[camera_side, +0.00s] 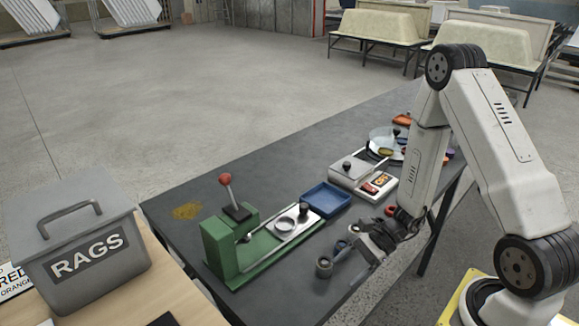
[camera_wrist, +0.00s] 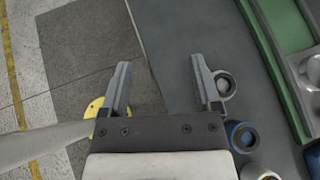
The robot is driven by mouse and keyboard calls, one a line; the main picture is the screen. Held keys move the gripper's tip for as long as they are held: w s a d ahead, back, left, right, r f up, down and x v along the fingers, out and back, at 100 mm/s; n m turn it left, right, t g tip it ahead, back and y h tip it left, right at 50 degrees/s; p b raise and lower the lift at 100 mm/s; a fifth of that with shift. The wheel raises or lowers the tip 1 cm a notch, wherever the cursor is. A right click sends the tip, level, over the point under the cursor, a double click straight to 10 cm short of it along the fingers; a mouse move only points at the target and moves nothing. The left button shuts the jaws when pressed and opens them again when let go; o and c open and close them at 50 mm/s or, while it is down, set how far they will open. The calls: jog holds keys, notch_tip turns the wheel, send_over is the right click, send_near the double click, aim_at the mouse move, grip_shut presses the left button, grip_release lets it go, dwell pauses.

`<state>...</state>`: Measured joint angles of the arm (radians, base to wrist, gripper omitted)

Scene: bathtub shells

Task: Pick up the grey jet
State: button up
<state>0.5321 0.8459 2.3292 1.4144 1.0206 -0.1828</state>
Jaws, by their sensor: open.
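The grey jet (camera_side: 324,266), a short round piece with a dark hollow middle, stands near the front edge of the dark table. In the wrist view the grey jet (camera_wrist: 226,84) lies just right of my right finger, outside the gap between the fingers; the finger overlaps its left edge in the picture. My gripper (camera_side: 362,262) is to the right of the jet in the side view. In the wrist view my gripper (camera_wrist: 160,75) is open, with nothing between its fingers. I cannot tell its exact height above the table.
A blue round piece (camera_side: 342,247) stands close to the jet; it also shows in the wrist view (camera_wrist: 242,136). A green lever fixture (camera_side: 240,262) and a blue tray (camera_side: 326,199) stand nearby. The table edge (camera_wrist: 150,60) runs between my fingers, with floor left of it.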

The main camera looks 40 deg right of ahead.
aim_at(324, 262)
jog(key=w+d+f+m+t, duration=0.1)
jog(key=d+m+t, duration=0.1)
jog(key=w+d+f+m+t+h, duration=0.1)
jog(key=f+m+t, duration=0.1)
jog(key=m, duration=0.1)
jog(key=w+d+f+m+t+h, duration=0.1)
jog(key=d+m+t, duration=0.1)
jog(key=shift+d+f+m, duration=0.25)
jog(key=shift+d+m, duration=0.05)
jog(key=shift+d, duration=0.05)
jog(key=shift+d+f+m+t+h, duration=0.3)
jog(key=shift+d+m+t+h, duration=0.1)
jog(key=shift+d+t+h, duration=0.1)
jog(key=shift+w+a, duration=0.1)
jog(key=shift+a, duration=0.05)
jog(key=shift+x, duration=1.2)
jog(key=shift+x, duration=2.6)
jog(key=shift+f, duration=0.1)
jog(key=c, duration=1)
